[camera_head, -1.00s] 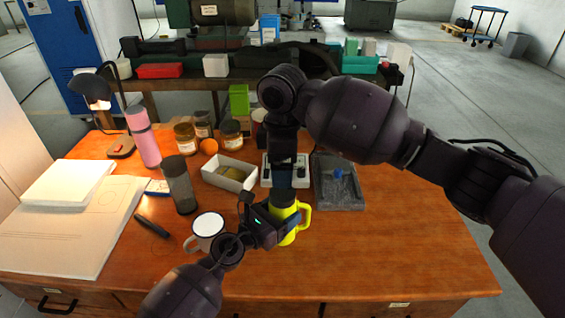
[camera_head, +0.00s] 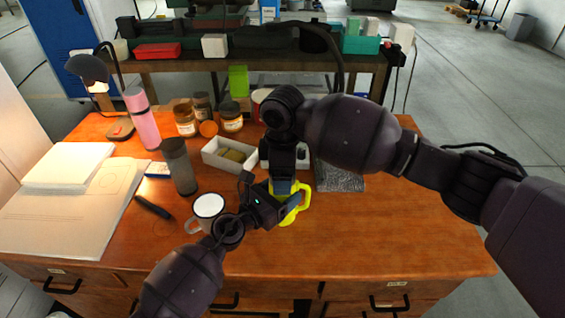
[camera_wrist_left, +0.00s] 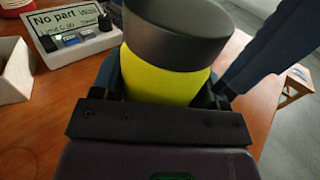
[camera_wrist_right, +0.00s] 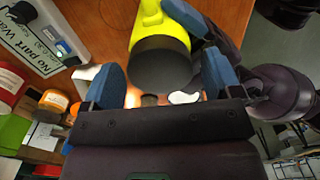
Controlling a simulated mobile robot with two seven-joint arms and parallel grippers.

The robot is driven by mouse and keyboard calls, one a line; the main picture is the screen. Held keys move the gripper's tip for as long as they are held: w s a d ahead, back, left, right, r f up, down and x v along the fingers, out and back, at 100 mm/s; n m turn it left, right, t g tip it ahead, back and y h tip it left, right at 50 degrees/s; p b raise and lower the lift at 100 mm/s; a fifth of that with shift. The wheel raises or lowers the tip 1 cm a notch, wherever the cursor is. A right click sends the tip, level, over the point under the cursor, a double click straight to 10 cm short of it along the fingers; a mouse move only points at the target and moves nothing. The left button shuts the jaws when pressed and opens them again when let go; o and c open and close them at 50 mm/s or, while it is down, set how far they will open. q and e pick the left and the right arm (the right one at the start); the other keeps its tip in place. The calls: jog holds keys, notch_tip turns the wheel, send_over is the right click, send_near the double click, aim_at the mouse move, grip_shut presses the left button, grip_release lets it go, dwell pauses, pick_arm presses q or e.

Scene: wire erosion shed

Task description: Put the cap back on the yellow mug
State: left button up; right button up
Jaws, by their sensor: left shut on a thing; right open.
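The yellow mug (camera_head: 297,205) stands upright or nearly so at the front middle of the desk, its handle to the right in the head view. My left gripper (camera_head: 277,207) is shut on the mug's body, which also fills the left wrist view (camera_wrist_left: 165,80). The dark grey cap (camera_wrist_left: 178,32) is on the mug's top; whether it is fully seated I cannot tell. My right gripper (camera_wrist_right: 163,72) is open directly above, its blue fingers apart on either side of the cap (camera_wrist_right: 160,62). The head view mostly hides the cap behind my right gripper.
A white-topped enamel cup (camera_head: 209,206) stands close left of my left gripper. The desk's right front is clear.

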jog(key=shift+f, duration=0.1)
jog(key=shift+c, duration=0.5)
jog(key=c, duration=0.8)
jog(key=shift+m, duration=0.8)
jog(key=o, duration=1)
